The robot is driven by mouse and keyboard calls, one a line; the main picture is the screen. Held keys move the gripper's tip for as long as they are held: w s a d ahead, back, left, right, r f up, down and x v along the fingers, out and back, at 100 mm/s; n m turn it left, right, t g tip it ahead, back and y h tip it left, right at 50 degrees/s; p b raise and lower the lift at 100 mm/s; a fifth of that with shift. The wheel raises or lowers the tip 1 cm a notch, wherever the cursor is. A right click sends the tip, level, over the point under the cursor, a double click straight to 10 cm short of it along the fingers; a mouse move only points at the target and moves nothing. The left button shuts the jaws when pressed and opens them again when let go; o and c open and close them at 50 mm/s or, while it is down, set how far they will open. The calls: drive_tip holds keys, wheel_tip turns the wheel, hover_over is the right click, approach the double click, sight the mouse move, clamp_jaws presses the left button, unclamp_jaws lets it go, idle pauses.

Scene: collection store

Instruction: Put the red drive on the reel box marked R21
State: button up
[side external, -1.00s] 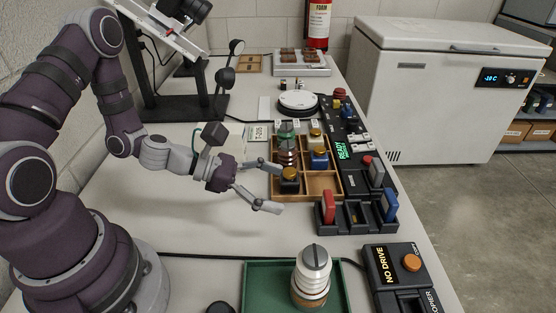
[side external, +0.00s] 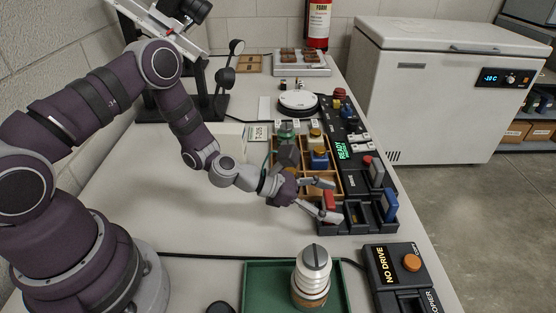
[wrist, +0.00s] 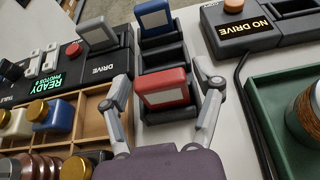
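The red drive (side external: 328,201) stands upright in a slot of the black drive rack (side external: 357,222), at its near-left end. In the wrist view the red drive (wrist: 163,89) is ahead of my gripper (wrist: 162,80). My gripper is open, with one finger on each side of the drive; gaps show between the fingers and the drive. In the side view my gripper (side external: 335,199) is at the rack and partly covers the drive. I cannot make out a reel box marked R21; a pale box with a label (side external: 258,133) stands behind my arm.
A blue drive (side external: 390,205) stands in the same rack, and a grey drive (side external: 377,172) stands in a dock behind it. A wooden compartment tray (side external: 325,177) with several capped jars is left of the rack. A green tray (side external: 256,297) and a NO DRIVE unit (side external: 400,265) are in front.

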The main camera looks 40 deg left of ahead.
sight(329, 196)
drive_tip(key=c, duration=0.9)
drive_tip(key=shift+r, duration=0.15)
drive_tip(key=shift+c, duration=0.2)
wheel_tip(329, 196, up, 9)
drive_tip(key=shift+a+r, duration=0.1)
drive_tip(key=shift+r, duration=0.05)
drive_tip(key=a+r+n+t+y, duration=0.2)
drive_tip(key=a+r, duration=0.2)
drive_tip(key=a, duration=0.8)
drive_tip(key=a+r+n+t+y, duration=0.15)
drive_tip(key=a+r, duration=0.25)
drive_tip(key=a, duration=0.7)
drive_tip(key=shift+n+g+y, duration=0.25)
drive_tip(key=shift+n+y, duration=0.1)
drive_tip(key=shift+n, duration=0.1)
drive_tip(key=f, duration=0.5)
drive_tip(key=a+f, duration=0.1)
drive_tip(key=f, duration=0.1)
drive_tip(key=shift+s+f, duration=0.4)
